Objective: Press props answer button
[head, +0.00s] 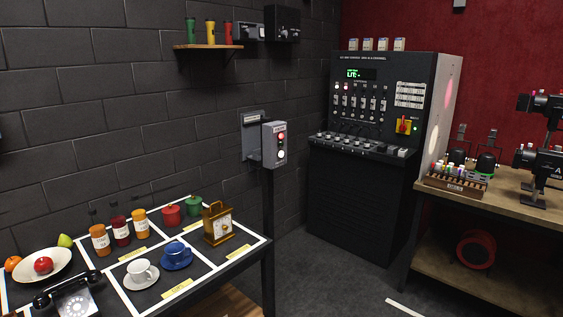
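A grey button box (268,152) stands on a dark post at the back right corner of the props table. Its front carries a lit red button (281,135) at the top and paler buttons (281,154) below it. A small label sits above the buttons, too small to read for sure. Nothing touches the box. The props table (266,240) is black with white grid lines and yellow labels. My gripper is not in view.
The table holds an orange clock (217,225), cups (142,273), jars (121,230), a telephone (70,295) and a fruit plate (58,262). A tall control console (353,200) stands right of the box. A wooden bench (520,206) is far right. Dark floor (330,275) between is clear.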

